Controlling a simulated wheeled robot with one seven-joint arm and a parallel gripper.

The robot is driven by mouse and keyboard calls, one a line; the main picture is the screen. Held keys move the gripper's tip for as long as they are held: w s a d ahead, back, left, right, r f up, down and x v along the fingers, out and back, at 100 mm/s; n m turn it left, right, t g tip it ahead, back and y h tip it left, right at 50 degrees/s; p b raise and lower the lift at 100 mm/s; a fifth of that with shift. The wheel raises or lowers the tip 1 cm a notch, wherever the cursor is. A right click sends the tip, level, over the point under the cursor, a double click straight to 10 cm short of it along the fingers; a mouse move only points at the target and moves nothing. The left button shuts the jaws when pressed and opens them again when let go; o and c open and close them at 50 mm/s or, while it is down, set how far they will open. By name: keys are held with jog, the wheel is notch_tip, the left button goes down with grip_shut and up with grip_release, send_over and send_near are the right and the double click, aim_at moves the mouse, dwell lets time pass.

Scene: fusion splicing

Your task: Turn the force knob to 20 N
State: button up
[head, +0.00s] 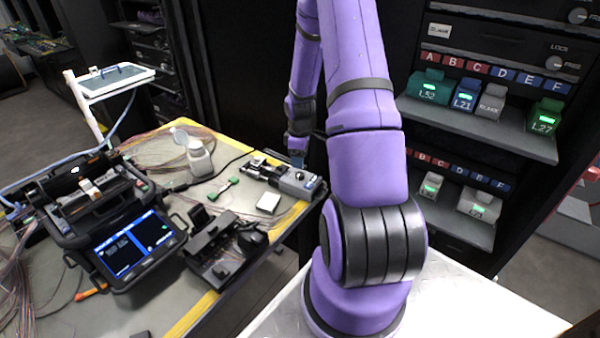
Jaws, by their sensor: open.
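A small grey device (278,178) sits near the right edge of the work table. A dark round knob shows on its right end (300,176), but the view is too small to read any setting or tell for sure that this is the force knob. My gripper (297,160) points down just above that end, behind my purple arm. It is open. The picture does not show whether the fingers touch the knob or are around it.
The grey table (155,180) has yellow-striped edges. On it are a fusion splicer (125,240) with a lit screen, a black tool (225,245), a white bottle (199,160), a green-ended part (223,189) and a pale block (268,203). A rack (490,120) with labelled modules stands at right.

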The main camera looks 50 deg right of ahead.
aim_at(300, 173)
notch_tip(300, 173, down, 6)
jog(key=shift+f, duration=0.25)
jog(key=c, duration=0.9)
